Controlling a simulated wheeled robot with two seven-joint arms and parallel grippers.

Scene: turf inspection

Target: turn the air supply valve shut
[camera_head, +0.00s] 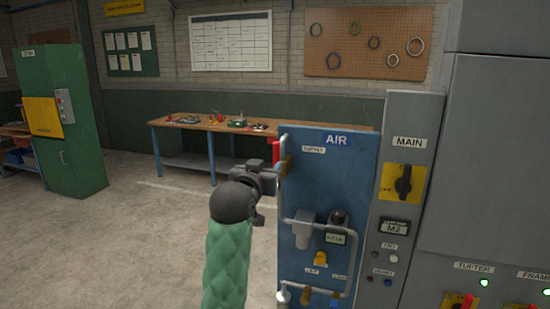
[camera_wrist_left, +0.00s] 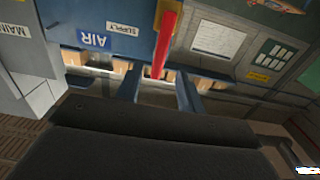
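The air supply valve has a red lever (camera_head: 276,152) at the left edge of the blue AIR panel (camera_head: 345,180), beside the SUPPLY label. The lever stands about upright in the head view, with a brass-coloured body (camera_head: 285,165) next to it. My left gripper (camera_head: 272,180) is at the panel's left edge, just below the lever. In the left wrist view the red lever (camera_wrist_left: 165,45) reaches down between the two spread fingers (camera_wrist_left: 158,88), with gaps visible on both sides. Its contact with the fingers cannot be made out. My right gripper is not in view.
A workbench (camera_head: 205,125) stands behind; the floor to the left is clear.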

